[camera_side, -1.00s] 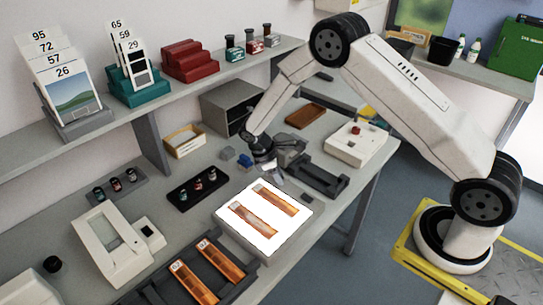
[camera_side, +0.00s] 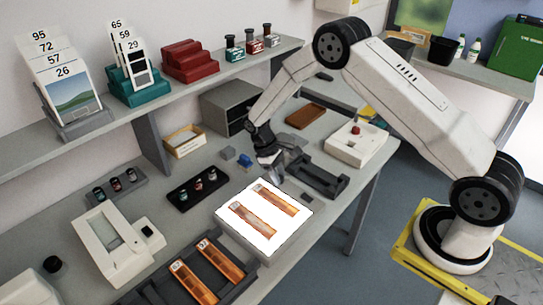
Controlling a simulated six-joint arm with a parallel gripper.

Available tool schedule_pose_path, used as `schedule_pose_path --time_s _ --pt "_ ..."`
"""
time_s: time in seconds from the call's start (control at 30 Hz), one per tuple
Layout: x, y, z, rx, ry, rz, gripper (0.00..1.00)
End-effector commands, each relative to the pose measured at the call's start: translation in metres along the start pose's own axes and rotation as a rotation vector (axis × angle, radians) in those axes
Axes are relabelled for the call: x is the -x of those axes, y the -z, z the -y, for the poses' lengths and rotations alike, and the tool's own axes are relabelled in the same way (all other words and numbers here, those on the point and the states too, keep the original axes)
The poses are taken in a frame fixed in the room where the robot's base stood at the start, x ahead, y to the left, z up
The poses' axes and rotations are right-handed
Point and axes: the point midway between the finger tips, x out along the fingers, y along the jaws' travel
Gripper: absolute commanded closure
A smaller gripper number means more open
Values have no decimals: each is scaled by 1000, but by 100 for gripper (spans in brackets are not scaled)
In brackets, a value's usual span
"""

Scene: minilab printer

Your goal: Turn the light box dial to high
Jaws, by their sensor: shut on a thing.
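The light box (camera_side: 236,236) is a white box with a brightly lit top on the near part of the bench. Two orange film strips lie on its top, one on the left (camera_side: 253,222) and one on the right (camera_side: 275,199). My gripper (camera_side: 272,174) points down just behind the box's far corner. I cannot read the dial's setting or any marks.
A black tray (camera_side: 320,178) lies close right of my gripper, with a small blue block (camera_side: 244,160) to its left. A black holder with small bottles (camera_side: 198,188) is left of the light box. A grey open box (camera_side: 229,110) stands behind.

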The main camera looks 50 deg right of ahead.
Motion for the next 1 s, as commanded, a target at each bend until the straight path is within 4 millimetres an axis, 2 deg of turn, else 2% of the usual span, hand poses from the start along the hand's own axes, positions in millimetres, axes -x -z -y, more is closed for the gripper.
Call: schedule_pose_path --time_s 0.23,0.27,0.33,0.37,0.77,1.0 --pt "0 0 0 -2 1 0 100" --pt "0 0 0 -1 1 0 56" --pt "0 0 0 -1 1 0 34" --pt "0 0 0 -1 1 0 31" --pt "3 0 0 0 0 0 31" --pt "23 0 0 0 -1 -2 31"
